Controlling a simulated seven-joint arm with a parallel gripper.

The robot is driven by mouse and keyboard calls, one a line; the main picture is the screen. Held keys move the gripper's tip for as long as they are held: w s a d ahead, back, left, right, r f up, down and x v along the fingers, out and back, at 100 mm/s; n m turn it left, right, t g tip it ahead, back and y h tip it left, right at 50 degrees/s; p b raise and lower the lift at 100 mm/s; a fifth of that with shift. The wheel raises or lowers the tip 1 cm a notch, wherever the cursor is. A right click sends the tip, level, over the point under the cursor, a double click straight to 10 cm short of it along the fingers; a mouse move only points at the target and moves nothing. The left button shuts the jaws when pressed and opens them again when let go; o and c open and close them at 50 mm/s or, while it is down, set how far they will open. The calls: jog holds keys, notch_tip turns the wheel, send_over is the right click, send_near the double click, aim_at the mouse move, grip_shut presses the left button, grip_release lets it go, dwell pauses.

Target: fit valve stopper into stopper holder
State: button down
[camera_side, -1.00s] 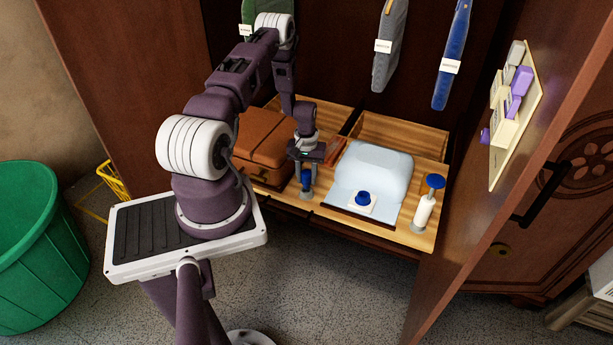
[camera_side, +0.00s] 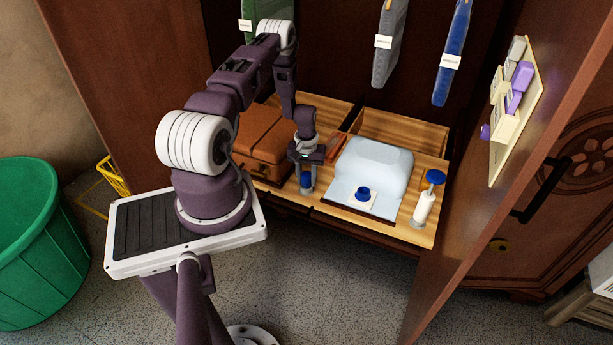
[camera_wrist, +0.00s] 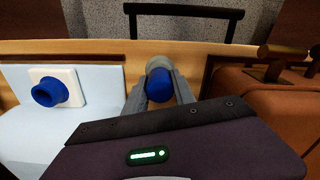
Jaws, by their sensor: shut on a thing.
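The valve stopper (camera_side: 306,181) is a small blue cylinder at the front left of the wooden shelf. It also shows in the wrist view (camera_wrist: 160,88). My gripper (camera_side: 306,172) points down over it and is shut on it, with a grey finger on each side. The grey stopper holder (camera_side: 305,191) shows as a rim at the stopper's lower end, on the shelf; a grey rounded edge (camera_wrist: 158,62) also shows around the stopper in the wrist view. The fingers hide part of the holder. I cannot tell how deep the stopper sits in it.
A light-blue cushion (camera_side: 378,166) with a blue valve (camera_side: 363,194) on a white patch lies to the right. A white pump (camera_side: 425,208) with a blue top stands farther right. A brown case (camera_side: 262,145) is close on the left. The open door (camera_side: 500,190) bounds the right.

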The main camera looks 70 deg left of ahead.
aim_at(306, 173)
jog(key=shift+f, duration=0.35)
jog(key=c, duration=1)
grip_release()
jog(key=shift+o, duration=0.2)
notch_tip(306, 173, up, 7)
jog(key=shift+r, duration=0.1)
